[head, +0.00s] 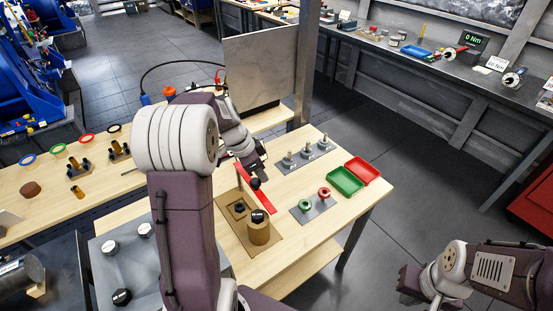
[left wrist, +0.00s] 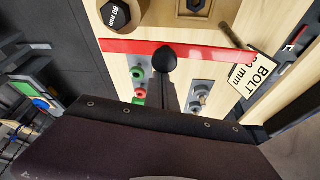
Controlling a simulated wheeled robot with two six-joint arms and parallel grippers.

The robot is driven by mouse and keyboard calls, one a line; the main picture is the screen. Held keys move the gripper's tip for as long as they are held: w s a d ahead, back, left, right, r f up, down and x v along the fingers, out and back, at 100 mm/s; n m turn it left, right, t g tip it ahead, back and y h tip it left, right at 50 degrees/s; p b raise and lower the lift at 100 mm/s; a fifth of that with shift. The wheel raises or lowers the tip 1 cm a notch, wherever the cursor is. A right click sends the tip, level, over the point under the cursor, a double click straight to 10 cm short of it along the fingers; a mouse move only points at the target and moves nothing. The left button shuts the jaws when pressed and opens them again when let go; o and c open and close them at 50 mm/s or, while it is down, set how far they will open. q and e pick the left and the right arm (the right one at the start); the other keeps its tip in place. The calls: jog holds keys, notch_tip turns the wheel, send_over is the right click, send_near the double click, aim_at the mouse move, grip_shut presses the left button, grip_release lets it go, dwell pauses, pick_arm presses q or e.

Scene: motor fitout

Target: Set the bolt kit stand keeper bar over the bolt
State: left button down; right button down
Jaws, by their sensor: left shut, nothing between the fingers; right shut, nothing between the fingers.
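The red keeper bar (head: 267,204) slants over the bolt kit stand (head: 236,237), a flat wooden base; its black knob (head: 256,184) is near its middle. The large bolt (head: 258,217), black-headed in a tan round block, is beside the bar's near end. In the left wrist view, the bar (left wrist: 210,52) runs across beside the bolt head (left wrist: 118,13), marked 80 mm, not across its middle. My left gripper (head: 259,175) is shut and empty, close to the knob; whether they touch is unclear. My right gripper (head: 408,287) is shut and empty, low at right, away from the table.
A "BOLT" card (left wrist: 258,72) stands near the bar's other end. A grey plate (head: 317,209) with green and red rings, a plate with upright studs (head: 305,156), and green (head: 345,181) and red (head: 363,169) trays lie right of the stand. An upright grey panel (head: 262,65) is behind.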

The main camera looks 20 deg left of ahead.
aim_at(256, 183)
pick_arm(q)
jog(key=shift+s+a+f+m+b, duration=0.1)
jog(key=shift+s+a+m+b, duration=0.35)
jog(key=shift+s, duration=0.2)
jog(key=shift+s+a, duration=0.25)
jog(key=shift+s, duration=0.35)
pick_arm(e)
jog(key=shift+d+f, duration=0.1)
jog(key=shift+f, duration=0.85)
jog(key=shift+w, duration=0.1)
